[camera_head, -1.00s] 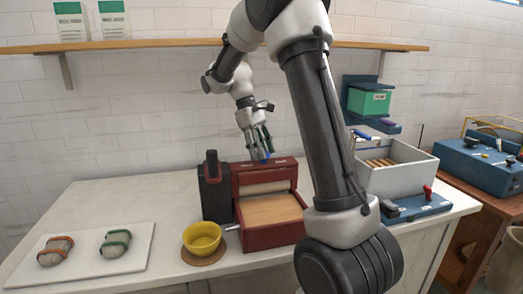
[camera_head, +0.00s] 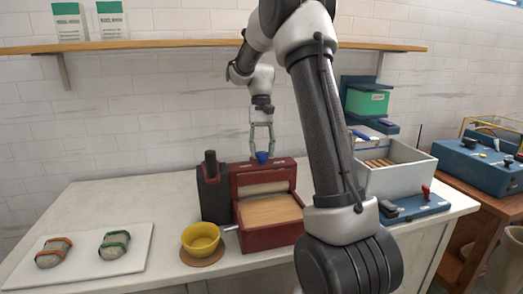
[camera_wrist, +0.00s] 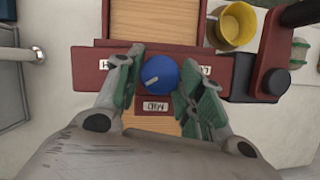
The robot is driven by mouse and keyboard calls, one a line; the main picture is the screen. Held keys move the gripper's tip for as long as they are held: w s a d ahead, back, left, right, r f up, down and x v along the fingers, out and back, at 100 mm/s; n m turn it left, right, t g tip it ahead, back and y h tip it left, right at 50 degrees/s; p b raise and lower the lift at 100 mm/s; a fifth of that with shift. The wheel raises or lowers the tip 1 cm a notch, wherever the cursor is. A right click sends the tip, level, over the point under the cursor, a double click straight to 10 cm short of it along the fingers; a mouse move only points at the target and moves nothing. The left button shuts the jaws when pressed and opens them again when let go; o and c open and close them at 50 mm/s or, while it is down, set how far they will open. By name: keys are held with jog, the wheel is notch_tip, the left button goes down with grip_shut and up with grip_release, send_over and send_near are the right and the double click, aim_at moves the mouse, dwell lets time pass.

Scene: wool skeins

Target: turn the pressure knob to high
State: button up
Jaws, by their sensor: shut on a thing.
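The blue pressure knob (camera_head: 262,157) stands on top of the red press (camera_head: 268,239), at its back. In the wrist view the knob (camera_wrist: 163,72) shows from above, with a pale mark towards its lower left. Small white labels surround it; the left and right ones are partly hidden by my fingers, and the lower one looks like MED upside down. My gripper (camera_head: 262,151) points down and is shut on the knob, with a green-padded finger on each side. I cannot tell exactly which label the mark faces.
A black upright part (camera_head: 213,195) stands at the press's left. A yellow bowl (camera_head: 201,239) sits in front of it. A white board (camera_head: 80,270) with two banded skeins lies at left. A grey box (camera_head: 405,170) stands at right. A shelf (camera_head: 180,43) runs above.

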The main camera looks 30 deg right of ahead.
jog(key=m+t, duration=0.1)
jog(key=m, duration=0.2)
jog(key=m+y, duration=0.1)
jog(key=m, duration=0.2)
jog(key=shift+s+d+t+y, duration=0.1)
jog(key=shift+d+t+y, duration=0.1)
jog(key=shift+t+y, duration=0.15)
jog(key=shift+m, duration=0.4)
jog(key=o, duration=1)
jog(key=v, duration=1.2)
jog(key=shift+s, duration=0.1)
